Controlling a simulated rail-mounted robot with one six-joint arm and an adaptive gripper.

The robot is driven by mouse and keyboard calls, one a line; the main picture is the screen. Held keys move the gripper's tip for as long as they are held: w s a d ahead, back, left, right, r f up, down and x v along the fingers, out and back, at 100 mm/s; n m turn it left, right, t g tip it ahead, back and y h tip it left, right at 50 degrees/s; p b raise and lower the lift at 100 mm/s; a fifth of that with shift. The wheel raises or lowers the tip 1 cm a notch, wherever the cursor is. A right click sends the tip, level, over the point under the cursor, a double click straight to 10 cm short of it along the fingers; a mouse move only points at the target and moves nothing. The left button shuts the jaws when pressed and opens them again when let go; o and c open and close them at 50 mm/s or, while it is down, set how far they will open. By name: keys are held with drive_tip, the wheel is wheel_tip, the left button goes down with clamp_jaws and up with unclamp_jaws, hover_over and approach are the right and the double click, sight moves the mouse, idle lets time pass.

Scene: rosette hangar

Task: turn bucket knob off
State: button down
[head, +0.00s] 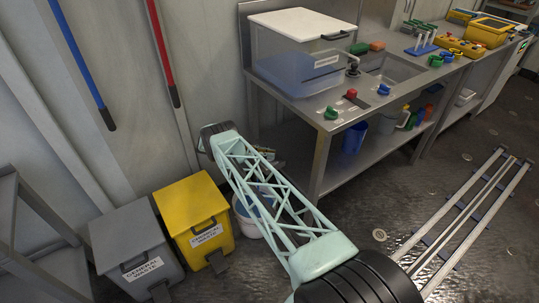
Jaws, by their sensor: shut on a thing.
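A white bucket (245,222) with something blue inside stands on the floor, right of the yellow bin. My pale green lattice arm crosses in front of it and covers much of it. I cannot make out a knob at this bucket. Three knobs show on the metal counter: a green knob (331,113) at the near edge, a red knob (351,94) behind it, and a blue knob (384,89) to the right. I cannot tell which belongs to the bucket. My gripper does not show; the far end of my arm is hidden behind the lattice link.
A grey general-waste bin (135,245) and a yellow chemical-waste bin (197,222) stand left of my arm. The counter (310,100) carries a lidded clear tank (302,72). Blue and grey buckets stand on its lower shelf. Floor rails (462,215) lie at right.

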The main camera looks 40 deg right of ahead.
idle(0.5)
drive_tip(key=c, duration=2.7)
unclamp_jaws()
drive_tip(key=shift+s, duration=0.1)
drive_tip(key=shift+c, duration=0.2)
drive_tip(key=shift+r, duration=0.2)
drive_tip(key=shift+r, duration=4.75)
